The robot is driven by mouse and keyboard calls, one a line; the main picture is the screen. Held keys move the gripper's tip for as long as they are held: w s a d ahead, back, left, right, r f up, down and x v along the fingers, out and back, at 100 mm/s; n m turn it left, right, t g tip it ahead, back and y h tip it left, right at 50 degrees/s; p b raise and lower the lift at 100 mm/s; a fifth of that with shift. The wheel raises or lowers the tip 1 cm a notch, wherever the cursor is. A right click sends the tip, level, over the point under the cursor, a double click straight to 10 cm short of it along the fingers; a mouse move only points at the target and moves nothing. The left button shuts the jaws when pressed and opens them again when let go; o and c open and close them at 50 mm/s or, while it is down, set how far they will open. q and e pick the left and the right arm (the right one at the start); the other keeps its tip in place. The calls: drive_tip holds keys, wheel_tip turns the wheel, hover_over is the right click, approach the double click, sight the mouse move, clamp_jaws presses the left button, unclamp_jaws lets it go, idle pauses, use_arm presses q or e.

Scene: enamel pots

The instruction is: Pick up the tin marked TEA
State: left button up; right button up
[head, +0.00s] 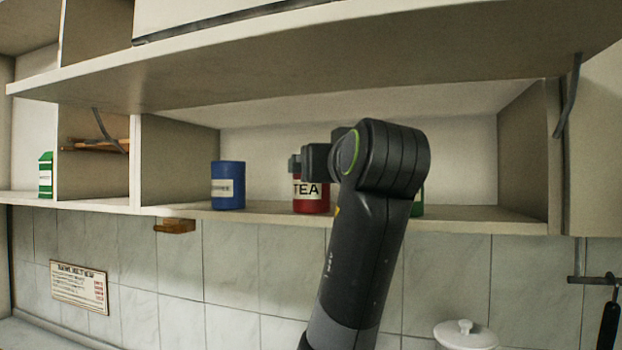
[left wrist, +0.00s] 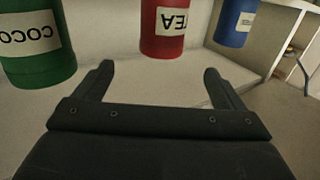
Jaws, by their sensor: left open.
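The red tin marked TEA (head: 311,205) stands upright on the shelf in the head view, its upper part hidden by my left gripper (head: 303,161). In the left wrist view, the TEA tin (left wrist: 163,47) appears upside down, beyond the tips of my left gripper (left wrist: 158,72). The fingers are apart with nothing between them, and the tin lies roughly in line with the gap. My right gripper is not in view.
A blue tin (head: 228,187) stands left of the TEA tin. A green tin (left wrist: 38,58), its label partly readable as COCO, stands on the other side, mostly behind my arm in the head view. An upper shelf (head: 300,75) overhangs the tins.

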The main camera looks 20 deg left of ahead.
sight(312, 186)
use_arm(q)
drive_tip(key=p+x, duration=0.2)
drive_tip(key=x, duration=0.4)
drive_tip(key=shift+a+r+p, duration=0.15)
drive_tip(key=shift+p, duration=0.2)
drive_tip(key=x, duration=0.1)
drive_tip(key=p+x, duration=0.1)
drive_tip(key=x, duration=0.1)
drive_tip(key=shift+f, duration=0.3)
drive_tip(key=shift+w+r+p, duration=0.1)
drive_tip(key=shift+w+p, duration=0.05)
drive_tip(key=shift+p, duration=0.2)
drive_tip(key=p+x, duration=0.2)
drive_tip(key=x, duration=0.1)
drive_tip(key=p+x, duration=0.1)
drive_tip(key=shift+w+a+f, duration=0.2)
drive_tip(key=shift+a+f, duration=0.05)
drive_tip(key=shift+a, duration=0.1)
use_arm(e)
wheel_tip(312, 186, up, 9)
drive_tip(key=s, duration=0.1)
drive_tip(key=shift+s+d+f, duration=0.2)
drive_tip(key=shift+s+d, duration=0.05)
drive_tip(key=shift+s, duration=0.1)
use_arm(q)
drive_tip(key=shift+d+f, duration=0.1)
drive_tip(key=shift+c, duration=0.6)
drive_tip(key=c, duration=1.1)
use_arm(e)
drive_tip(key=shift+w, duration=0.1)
